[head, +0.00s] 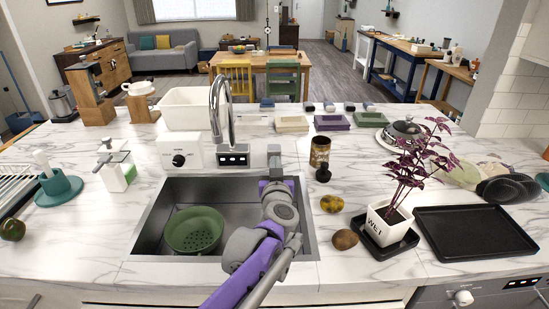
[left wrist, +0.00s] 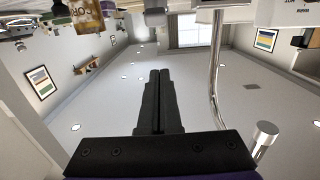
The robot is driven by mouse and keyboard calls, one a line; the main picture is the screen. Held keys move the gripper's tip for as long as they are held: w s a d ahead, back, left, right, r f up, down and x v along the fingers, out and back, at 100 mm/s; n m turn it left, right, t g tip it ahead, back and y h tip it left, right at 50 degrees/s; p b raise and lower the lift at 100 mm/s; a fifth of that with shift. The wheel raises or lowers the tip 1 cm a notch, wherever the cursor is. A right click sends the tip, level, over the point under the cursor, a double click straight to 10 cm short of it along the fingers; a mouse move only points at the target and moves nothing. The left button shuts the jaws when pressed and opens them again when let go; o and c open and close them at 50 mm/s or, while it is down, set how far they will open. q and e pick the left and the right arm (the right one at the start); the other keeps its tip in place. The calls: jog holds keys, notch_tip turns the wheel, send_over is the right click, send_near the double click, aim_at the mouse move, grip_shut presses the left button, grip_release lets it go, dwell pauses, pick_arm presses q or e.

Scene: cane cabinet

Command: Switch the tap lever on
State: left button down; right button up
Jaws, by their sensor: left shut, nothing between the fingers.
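The chrome tap (head: 217,100) arches up behind the sink. Its base is a dark panel (head: 233,157) with small marks. I cannot make out a separate lever clearly. In the left wrist view, which is upside down, the tap's pipe (left wrist: 215,75) and its round nozzle (left wrist: 265,134) show to the right of the fingers. My left gripper (head: 274,158) is at the sink's back edge, just right of the tap base and apart from the pipe. Its black fingers (left wrist: 160,75) are together, with nothing between them. My right gripper is not in view.
The sink (head: 150,235) holds a green colander (head: 194,229). A white box with a black knob (head: 179,153) stands left of the tap. A brown can (head: 320,150) and a potted plant (head: 390,213) stand to the right, near a black tray (head: 475,232).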

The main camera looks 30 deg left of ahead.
pick_arm(q)
jog(key=x, duration=0.9)
jog(key=shift+w+a+p, duration=0.2)
jog(key=shift+w+p, duration=0.1)
jog(key=shift+w, duration=0.05)
jog(key=f, duration=0.3)
jog(key=shift+s+d, duration=0.2)
jog(key=shift+s, duration=0.05)
jog(key=shift+s+d+f, duration=0.1)
jog(key=shift+s+f, duration=0.1)
jog(key=shift+f, duration=0.2)
jog(key=shift+f, duration=0.15)
notch_tip(320, 180, down, 7)
jog(key=s+b, duration=0.1)
jog(key=b, duration=0.6)
jog(key=shift+s+d+f+b, duration=0.15)
jog(key=shift+s+d+b, duration=0.05)
jog(key=shift+d+b, duration=0.2)
